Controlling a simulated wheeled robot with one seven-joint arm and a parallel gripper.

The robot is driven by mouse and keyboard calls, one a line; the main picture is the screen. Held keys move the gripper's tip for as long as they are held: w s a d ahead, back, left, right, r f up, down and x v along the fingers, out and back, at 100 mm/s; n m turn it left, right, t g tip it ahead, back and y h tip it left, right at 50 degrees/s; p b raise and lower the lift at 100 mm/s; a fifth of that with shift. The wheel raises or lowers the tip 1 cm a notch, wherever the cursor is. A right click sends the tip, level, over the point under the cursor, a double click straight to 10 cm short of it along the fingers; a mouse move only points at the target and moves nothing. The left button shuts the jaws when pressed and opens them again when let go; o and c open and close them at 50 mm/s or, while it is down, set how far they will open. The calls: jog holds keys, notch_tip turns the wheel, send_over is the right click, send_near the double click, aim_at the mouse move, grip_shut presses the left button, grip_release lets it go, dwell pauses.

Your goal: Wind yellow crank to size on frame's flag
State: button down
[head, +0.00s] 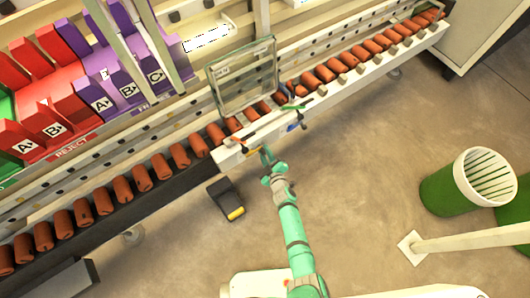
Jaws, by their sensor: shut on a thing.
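A glass pane in a pale frame (244,85) stands upright on the roller conveyor. A small white flag (221,71) with dark print is at its upper left; the print is too small to read. The yellow crank (253,150) shows as a small yellow piece at the front edge of the conveyor's white rail. My gripper (266,157) is at this edge, right beside the yellow piece, and is shut on it. The grip itself is small, and the fingers hide part of the crank.
Green (301,105) and blue (293,127) pieces sit on the rail right of my gripper. A black pedal (226,199) with a yellow edge lies on the floor. Red and purple bins (70,110) stand behind the conveyor.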

jog(key=shift+a+f, duration=0.1)
jog(key=shift+a, duration=0.15)
jog(key=shift+a+f+m+g+y, duration=0.15)
jog(key=shift+f+m+g+y, duration=0.35)
jog(key=shift+m, duration=0.3)
jog(key=shift+s+a+f+m+g+y, duration=0.2)
jog(key=shift+a+f+m+g+y, duration=0.25)
jog(key=shift+m, duration=0.5)
jog(key=shift+s+a+f+m+g+y, duration=0.2)
jog(key=shift+f+m+y, duration=0.4)
jog(key=shift+m, duration=0.4)
jog(key=shift+s+a+f+m+g+y, duration=0.2)
jog(key=shift+a+f+m+g+y, duration=0.2)
jog(key=shift+m+y, duration=0.4)
jog(key=shift+m, duration=0.25)
jog(key=shift+d, duration=0.1)
jog(key=c, duration=1.6)
grip_release()
jog(key=shift+h, duration=0.25)
